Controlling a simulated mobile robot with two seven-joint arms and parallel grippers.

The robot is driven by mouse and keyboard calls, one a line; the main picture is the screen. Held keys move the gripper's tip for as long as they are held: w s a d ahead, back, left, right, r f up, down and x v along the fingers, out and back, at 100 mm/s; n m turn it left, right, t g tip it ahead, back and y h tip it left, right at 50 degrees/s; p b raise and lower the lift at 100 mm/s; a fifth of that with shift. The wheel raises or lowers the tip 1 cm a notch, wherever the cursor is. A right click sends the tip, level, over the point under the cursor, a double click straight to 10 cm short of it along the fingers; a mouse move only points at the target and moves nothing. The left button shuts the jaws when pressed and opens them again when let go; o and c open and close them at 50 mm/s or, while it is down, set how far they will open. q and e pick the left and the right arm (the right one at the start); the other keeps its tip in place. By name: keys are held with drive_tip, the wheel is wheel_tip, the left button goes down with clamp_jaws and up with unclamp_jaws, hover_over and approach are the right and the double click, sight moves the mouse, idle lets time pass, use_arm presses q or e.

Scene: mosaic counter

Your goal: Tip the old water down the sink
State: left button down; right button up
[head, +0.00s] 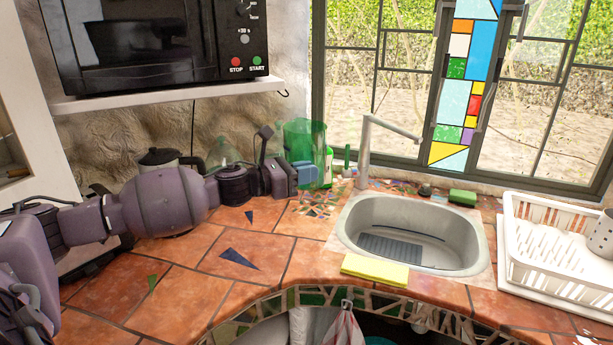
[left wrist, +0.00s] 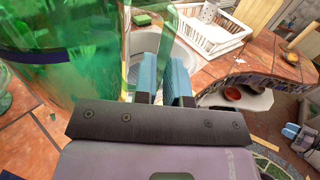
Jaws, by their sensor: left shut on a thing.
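A clear green jug (head: 304,138) stands about upright at the back of the counter, left of the tap. It fills the left side of the left wrist view (left wrist: 55,60). I cannot make out the water in it. My left gripper (head: 306,174) reaches in from the left, its blue fingers shut on the jug's green handle (left wrist: 131,50). The fingers partly hide the jug's lower part. The grey sink (head: 458,245) lies to the right, with no jug over it. What looks like my right gripper (left wrist: 296,131) is at the right edge of the left wrist view, its fingers unclear.
The tap (head: 366,150) rises between jug and sink. A soap bottle (head: 328,168) stands beside the jug. A yellow cloth (head: 375,270) lies at the sink's front, a green sponge (head: 463,197) behind. A white dish rack (head: 540,262) stands right. The front-left tiles are mostly clear.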

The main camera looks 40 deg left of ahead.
drive_tip(key=shift+s, duration=0.15)
use_arm(q)
drive_tip(key=w+d+f+m+g+h+b, duration=0.1)
drive_tip(key=w+d+f+b, duration=0.3)
drive_tip(key=d, duration=0.5)
drive_tip(key=w+d+f+m+g+h+b, duration=0.15)
drive_tip(key=w+d+b, duration=0.25)
drive_tip(key=w+d, duration=0.4)
drive_tip(key=w+d+f+b, duration=0.1)
drive_tip(key=d+f, duration=0.3)
drive_tip(key=d, duration=0.1)
drive_tip(key=w+d+f+n+t+y+b, duration=0.1)
drive_tip(key=w+d+f, duration=0.1)
drive_tip(key=d+f, duration=0.2)
drive_tip(key=w+d+f+n+t+b, duration=0.1)
drive_tip(key=w+d+f, duration=0.1)
drive_tip(key=d+f, duration=0.2)
drive_tip(key=shift+d+f+y, duration=0.15)
drive_tip(key=shift+d+y, duration=0.2)
drive_tip(key=shift+d, duration=0.5)
drive_tip(key=shift+w+a+t+y, duration=0.25)
drive_tip(key=shift+a+y, duration=0.15)
use_arm(e)
wheel_tip(320, 180, down, 11)
drive_tip(key=g, duration=0.1)
drive_tip(key=shift+s+a, duration=0.15)
drive_tip(key=shift+a, duration=0.25)
